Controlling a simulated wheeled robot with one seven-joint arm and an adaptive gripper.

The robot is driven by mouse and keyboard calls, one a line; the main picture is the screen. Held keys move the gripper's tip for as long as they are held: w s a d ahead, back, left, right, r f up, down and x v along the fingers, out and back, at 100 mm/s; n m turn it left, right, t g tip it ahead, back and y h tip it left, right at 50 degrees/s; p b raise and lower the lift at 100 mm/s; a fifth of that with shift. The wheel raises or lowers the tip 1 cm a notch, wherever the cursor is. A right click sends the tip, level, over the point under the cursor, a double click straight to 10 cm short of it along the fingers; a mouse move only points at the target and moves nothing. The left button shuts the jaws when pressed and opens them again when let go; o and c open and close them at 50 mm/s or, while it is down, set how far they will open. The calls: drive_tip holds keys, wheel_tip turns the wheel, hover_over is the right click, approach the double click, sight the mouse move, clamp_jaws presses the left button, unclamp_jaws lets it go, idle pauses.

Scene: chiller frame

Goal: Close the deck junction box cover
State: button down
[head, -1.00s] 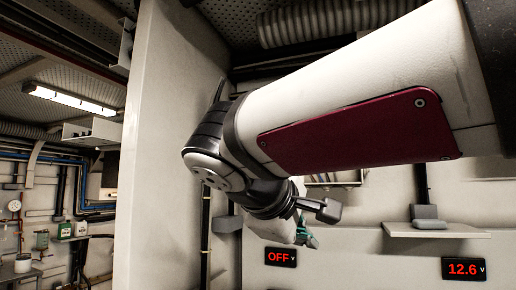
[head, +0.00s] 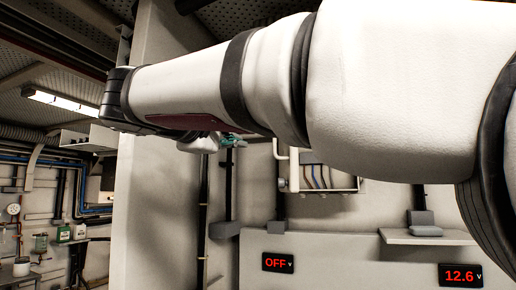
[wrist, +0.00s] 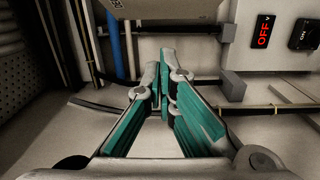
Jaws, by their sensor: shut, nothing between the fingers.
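The junction box (head: 335,179) is on the back wall in the head view, just below my arm. Its front is open and coloured wires show inside; my arm hides its upper part. A pale upright piece with a bar (head: 283,168) stands at its left side; I cannot tell whether this is the swung-out cover. My gripper (head: 232,141) is left of the box, partly hidden by my arm. In the wrist view its teal fingers (wrist: 166,62) are shut with nothing between them. A beige box edge (wrist: 165,9) shows beyond the fingertips there.
A red OFF display (head: 278,262) and a 12.6 display (head: 461,275) are on the lower panel. A small shelf (head: 435,237) juts out at right. A pale wall panel (head: 165,200) stands at left. Blue and black cables (wrist: 115,45) run near my fingers.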

drive_tip(key=shift+w+d+b, duration=0.25)
drive_tip(key=shift+d+b, duration=0.3)
drive_tip(key=shift+d, duration=0.25)
drive_tip(key=shift+w+d+b, duration=0.2)
drive_tip(key=shift+d+b, duration=0.35)
drive_tip(key=shift+d, duration=0.25)
drive_tip(key=shift+w+d+b, duration=0.25)
drive_tip(key=shift+d+b, duration=0.3)
drive_tip(key=shift+d, duration=0.25)
drive_tip(key=shift+d, duration=0.15)
